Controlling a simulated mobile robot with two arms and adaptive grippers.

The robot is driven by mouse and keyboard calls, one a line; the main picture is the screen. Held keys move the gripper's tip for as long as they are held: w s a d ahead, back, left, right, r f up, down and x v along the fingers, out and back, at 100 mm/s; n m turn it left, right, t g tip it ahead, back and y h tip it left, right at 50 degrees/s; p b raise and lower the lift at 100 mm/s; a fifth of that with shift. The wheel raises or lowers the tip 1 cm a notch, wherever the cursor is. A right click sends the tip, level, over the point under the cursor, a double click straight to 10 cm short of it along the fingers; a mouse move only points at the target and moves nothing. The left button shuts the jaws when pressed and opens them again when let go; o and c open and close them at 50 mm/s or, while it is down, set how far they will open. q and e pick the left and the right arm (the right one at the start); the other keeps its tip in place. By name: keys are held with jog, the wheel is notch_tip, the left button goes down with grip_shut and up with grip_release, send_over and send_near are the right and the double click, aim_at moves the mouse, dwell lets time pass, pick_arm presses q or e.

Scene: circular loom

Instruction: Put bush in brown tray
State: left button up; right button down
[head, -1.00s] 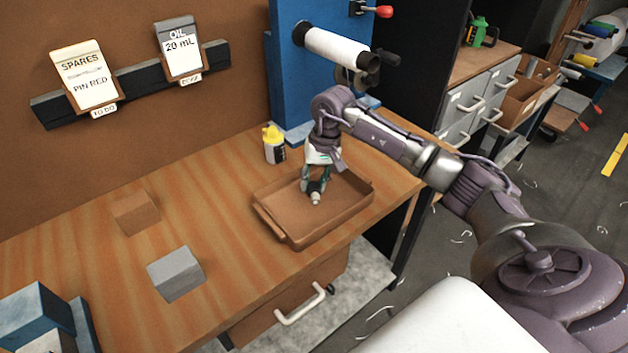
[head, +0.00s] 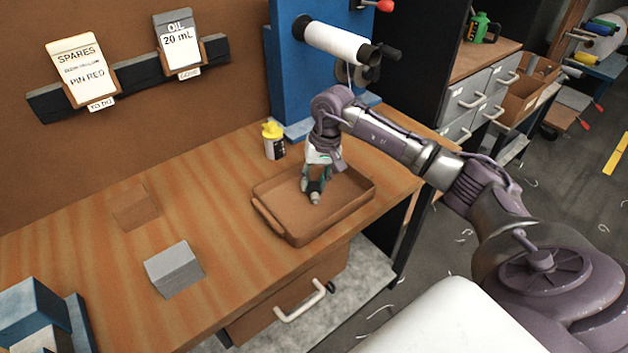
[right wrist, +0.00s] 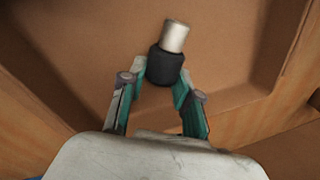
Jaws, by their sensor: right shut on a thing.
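The brown tray (head: 345,207) lies on the wooden bench, in the middle of the head view. My right gripper (head: 314,190) is over the tray, pointing down inside its rim. In the right wrist view the right gripper (right wrist: 160,85) is shut on the bush (right wrist: 174,38), a short cylinder with a dark collar and a pale metal end. The bush also shows small at the fingertips in the head view (head: 315,198). The tray floor (right wrist: 220,60) fills much of the wrist view. I cannot tell whether the bush touches the floor. My left gripper is not in view.
A blue stand (head: 290,70) with a white roll (head: 337,43) rises behind. The bench left of the tray is mostly clear.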

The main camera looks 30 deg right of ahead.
jog(key=c, duration=0.7)
grip_release()
jog(key=shift+c, duration=0.2)
notch_tip(320, 180, up, 12)
jog(key=s+d, duration=0.1)
jog(key=d, duration=0.1)
jog(key=shift+f, duration=0.2)
